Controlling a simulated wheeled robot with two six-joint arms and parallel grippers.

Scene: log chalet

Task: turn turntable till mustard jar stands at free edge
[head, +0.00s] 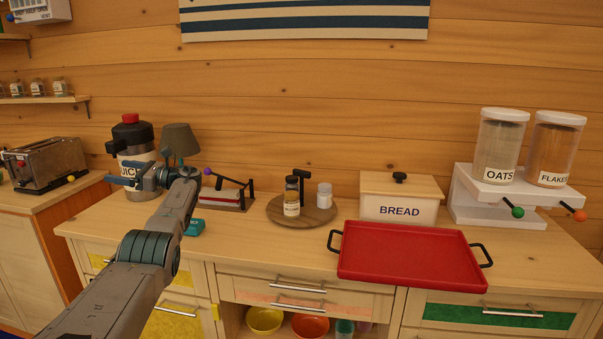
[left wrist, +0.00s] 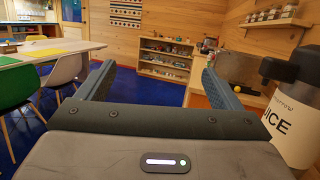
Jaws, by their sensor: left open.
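The round wooden turntable (head: 318,219) lies on the counter in the head view, left of the red tray. A jar with a dark lid (head: 291,197) and a pale label stands at its front left; the label is too small to read. A small white jar (head: 324,196) stands at its right. A dark upright handle (head: 304,178) rises behind and between them. I cannot tell which jar holds mustard. My left gripper (head: 117,176) is well left of the turntable, before the juice dispenser; in the left wrist view (left wrist: 157,75) it is open and empty. My right gripper is out of view.
The red tray (head: 410,257) and bread box (head: 400,200) stand right of the turntable. A rack with a purple-knobbed lever (head: 222,195) and the juice dispenser (head: 133,145) stand left. Cereal dispensers (head: 497,150) are far right. Counter in front of the turntable is clear.

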